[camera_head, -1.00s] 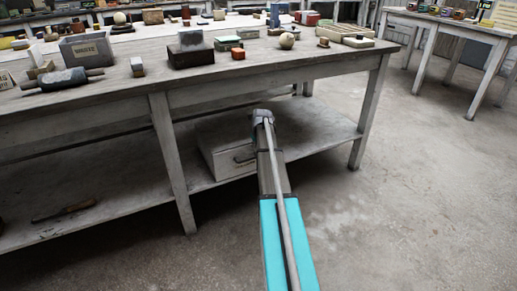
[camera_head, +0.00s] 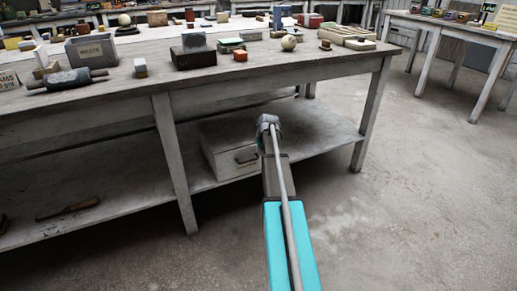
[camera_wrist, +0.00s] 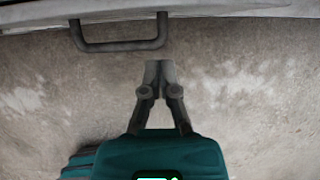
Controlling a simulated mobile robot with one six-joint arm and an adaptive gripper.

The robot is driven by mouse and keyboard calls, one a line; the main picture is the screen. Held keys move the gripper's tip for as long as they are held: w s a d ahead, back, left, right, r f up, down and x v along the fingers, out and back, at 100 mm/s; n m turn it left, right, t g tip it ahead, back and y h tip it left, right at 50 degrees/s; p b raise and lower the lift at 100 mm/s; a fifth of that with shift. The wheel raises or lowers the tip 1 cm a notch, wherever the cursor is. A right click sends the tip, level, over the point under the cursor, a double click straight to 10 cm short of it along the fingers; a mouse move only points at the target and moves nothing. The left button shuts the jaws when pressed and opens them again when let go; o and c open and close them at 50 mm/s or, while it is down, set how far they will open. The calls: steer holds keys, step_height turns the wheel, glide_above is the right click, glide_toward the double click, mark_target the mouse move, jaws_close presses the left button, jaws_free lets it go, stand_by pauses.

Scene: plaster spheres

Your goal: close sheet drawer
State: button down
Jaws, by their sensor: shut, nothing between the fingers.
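The drawer unit (camera_head: 222,150) is a pale grey box on the low shelf under the long table. Its front has a dark bar handle (camera_head: 247,158). In the wrist view the drawer's light front edge (camera_wrist: 230,11) runs across the top, with the handle (camera_wrist: 120,46) at upper left. My gripper (camera_wrist: 159,68) is shut and empty, its fingertips right of the handle and apart from it in the picture. In the head view my gripper (camera_head: 267,121) is beside the drawer's right side, and my arm hides part of the unit. I cannot tell how far the drawer stands out.
The long table (camera_head: 120,100) carries boxes, a roller and balls. Its front leg (camera_head: 174,160) stands left of the drawer, another leg (camera_head: 371,115) to the right. A wooden-handled tool (camera_head: 68,209) lies on the low shelf (camera_head: 120,205). The floor to the right is open.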

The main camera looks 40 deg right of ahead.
steer(key=p+v, duration=0.8)
steer(key=v, duration=0.1)
steer(key=shift+r+p, duration=0.35)
steer(key=shift+r, duration=0.05)
steer(key=shift+s, duration=0.15)
stand_by(0.6)
